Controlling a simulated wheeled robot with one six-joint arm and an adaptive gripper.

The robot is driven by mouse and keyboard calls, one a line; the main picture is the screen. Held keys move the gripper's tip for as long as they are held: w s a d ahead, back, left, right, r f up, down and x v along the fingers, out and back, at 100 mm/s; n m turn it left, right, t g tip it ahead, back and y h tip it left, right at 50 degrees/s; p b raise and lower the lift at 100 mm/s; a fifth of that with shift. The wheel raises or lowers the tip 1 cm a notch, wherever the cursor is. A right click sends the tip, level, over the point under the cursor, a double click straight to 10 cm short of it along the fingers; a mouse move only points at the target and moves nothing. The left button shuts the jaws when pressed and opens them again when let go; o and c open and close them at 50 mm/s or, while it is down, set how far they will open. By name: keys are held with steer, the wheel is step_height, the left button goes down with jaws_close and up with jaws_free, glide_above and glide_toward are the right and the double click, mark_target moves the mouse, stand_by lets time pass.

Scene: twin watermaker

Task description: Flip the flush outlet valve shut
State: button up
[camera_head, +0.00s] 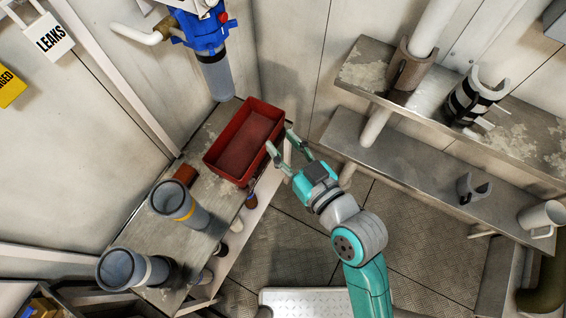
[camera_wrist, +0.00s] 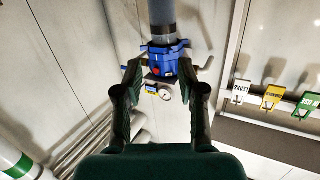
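No part is clearly identifiable as the flush outlet valve. A blue filter head (camera_head: 205,30) with a red knob (camera_head: 223,17) is at the top of the head view, a grey canister below it. In the wrist view a blue head (camera_wrist: 163,58) with a red spot and a round gauge (camera_wrist: 165,94) appears beyond and between my fingers. My gripper (camera_head: 281,141) is open and empty, its fingers beside the right edge of the red bin in the head view. The fingers also stand apart in the wrist view (camera_wrist: 161,72), touching nothing visible.
A red bin (camera_head: 213,163) sits on a worn bench (camera_head: 150,225) with two grey canisters. Shelves (camera_head: 345,133) with pipes and brackets line the right. Hanging tags (camera_wrist: 271,98) are on the wall. The floor between bench and shelves is largely clear.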

steer(key=shift+s+d+f+m+h, duration=0.2)
steer(key=shift+s+d+f, duration=0.1)
steer(key=shift+s+f, duration=0.2)
steer(key=shift+s+d+f+m+h, duration=0.2)
steer(key=shift+s+d+f, duration=0.1)
steer(key=shift+s+f, duration=0.15)
